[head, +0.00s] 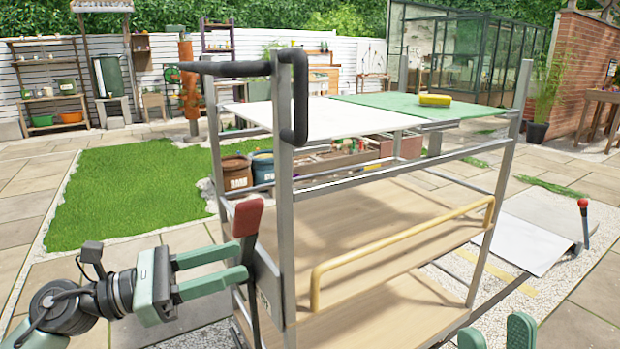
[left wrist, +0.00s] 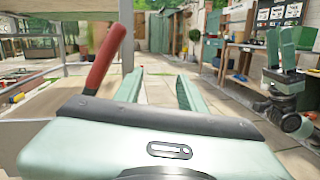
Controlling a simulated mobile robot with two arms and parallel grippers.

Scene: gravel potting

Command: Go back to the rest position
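My left gripper (head: 250,260) is in front of the cart's near left post in the head view. Its two fingers are apart with nothing between them, and the left wrist view shows the same empty gap (left wrist: 158,90). A lever with a red handle (head: 247,217) stands close by; in the left wrist view the red handle (left wrist: 105,62) is left of the fingers, outside the gap. My right gripper (head: 495,335) shows only its fingertips at the bottom edge of the head view, apart. It also shows at the right of the left wrist view (left wrist: 288,48).
A metal cart (head: 283,200) with wooden shelves, a yellow side rail (head: 400,246) and a black handle (head: 300,95) stands directly ahead. A yellow sponge (head: 435,100) lies on its green top panel (head: 400,106). A white ramp (head: 520,240) lies at right. Paving at left is clear.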

